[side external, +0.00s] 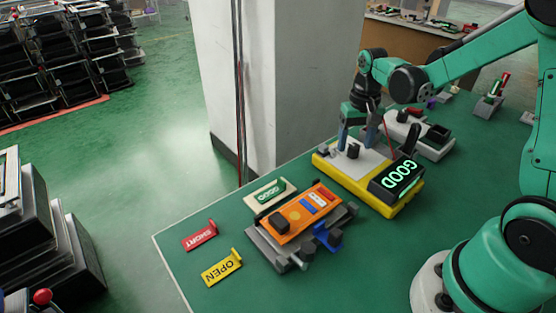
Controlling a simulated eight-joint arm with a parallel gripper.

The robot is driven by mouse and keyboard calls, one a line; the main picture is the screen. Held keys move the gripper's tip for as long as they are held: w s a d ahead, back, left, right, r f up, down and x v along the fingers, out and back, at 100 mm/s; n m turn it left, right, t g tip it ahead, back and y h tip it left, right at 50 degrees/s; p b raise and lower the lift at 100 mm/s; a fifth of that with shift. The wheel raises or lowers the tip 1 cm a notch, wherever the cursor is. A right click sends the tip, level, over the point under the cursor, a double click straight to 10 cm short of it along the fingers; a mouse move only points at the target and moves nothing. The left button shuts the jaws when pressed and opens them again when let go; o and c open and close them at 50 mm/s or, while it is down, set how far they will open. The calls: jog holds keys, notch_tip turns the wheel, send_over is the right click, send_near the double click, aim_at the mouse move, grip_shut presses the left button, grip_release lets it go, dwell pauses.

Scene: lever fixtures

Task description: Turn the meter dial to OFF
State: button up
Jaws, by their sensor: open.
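The meter (411,203) is a yellow-based unit with a light grey top plate and a dark tilted display (397,177) that reads GOOD in green. Its black dial knob (353,152) stands on the grey plate. My gripper (357,145) points down at the dial with its jaws open. One finger is to the left of the knob and one to the right, close to it; I cannot tell whether either touches. The dial's markings are too small to read.
In front lies an orange board (308,209) on a grey fixture with a blue clamp (328,238). Signs read GOOD (270,193), SHORT (200,235) and OPEN (222,267). A grey fixture (427,139) stands behind the meter. A white pillar (270,80) rises beyond the green table.

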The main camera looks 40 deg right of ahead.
jog(key=shift+f, duration=0.4)
grip_shut()
jog(key=shift+n, duration=0.3)
jog(key=n, duration=0.4)
jog(key=shift+n, duration=2.2)
